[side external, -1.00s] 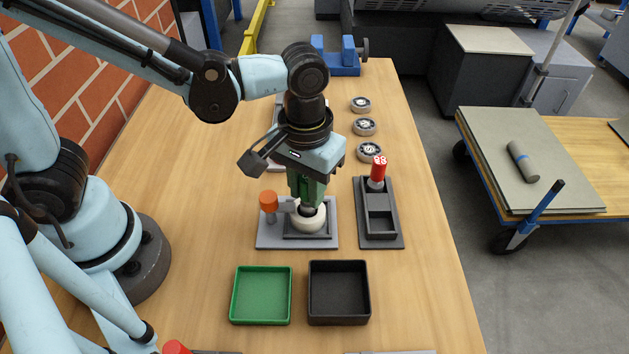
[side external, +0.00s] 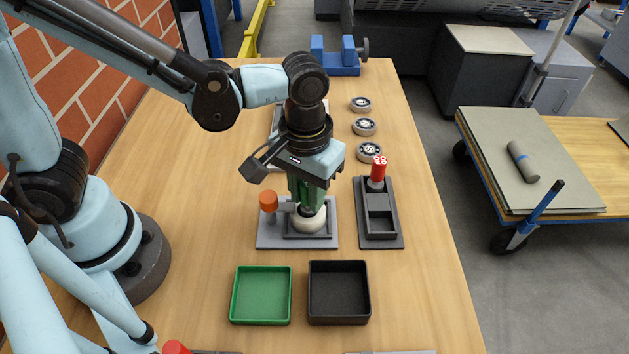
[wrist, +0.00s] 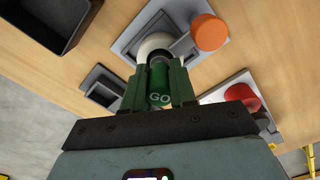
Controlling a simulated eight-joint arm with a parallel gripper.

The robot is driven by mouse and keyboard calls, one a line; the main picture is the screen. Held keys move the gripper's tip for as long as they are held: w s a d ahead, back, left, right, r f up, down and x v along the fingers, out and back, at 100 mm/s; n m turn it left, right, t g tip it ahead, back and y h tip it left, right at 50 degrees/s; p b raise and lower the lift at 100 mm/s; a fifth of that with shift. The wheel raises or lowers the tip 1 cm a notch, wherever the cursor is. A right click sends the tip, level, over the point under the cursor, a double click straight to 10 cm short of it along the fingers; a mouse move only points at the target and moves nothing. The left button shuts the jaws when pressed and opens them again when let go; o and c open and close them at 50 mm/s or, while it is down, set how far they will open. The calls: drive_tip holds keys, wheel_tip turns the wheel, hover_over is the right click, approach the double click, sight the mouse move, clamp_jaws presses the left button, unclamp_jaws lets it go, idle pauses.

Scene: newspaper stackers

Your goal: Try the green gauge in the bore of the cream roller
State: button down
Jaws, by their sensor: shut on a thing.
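The cream roller (side external: 309,222) sits in a grey fixture (side external: 264,240) with an orange knob (side external: 268,201) at its left; it also shows in the wrist view (wrist: 152,43). My gripper (side external: 306,197) is directly above the roller and shut on the green gauge (wrist: 160,98), which is marked "GO". The gauge's lower end is at the roller's top; the bore is hidden, so I cannot tell how deep it is. A red gauge (side external: 379,168), marked with white figures, stands upright in the dark grey holder (side external: 393,236) to the right.
A green tray (side external: 262,320) and a black tray (side external: 339,320) stand in front of the fixture. Several round bearing-like parts (side external: 365,127) lie in a row behind the holder. A blue vise (side external: 343,68) is at the far end. The left of the table is clear.

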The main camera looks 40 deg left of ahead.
drive_tip(key=shift+f, duration=0.3)
idle(0.9)
drive_tip(key=shift+r, duration=0.15)
drive_tip(key=shift+r, duration=3.4)
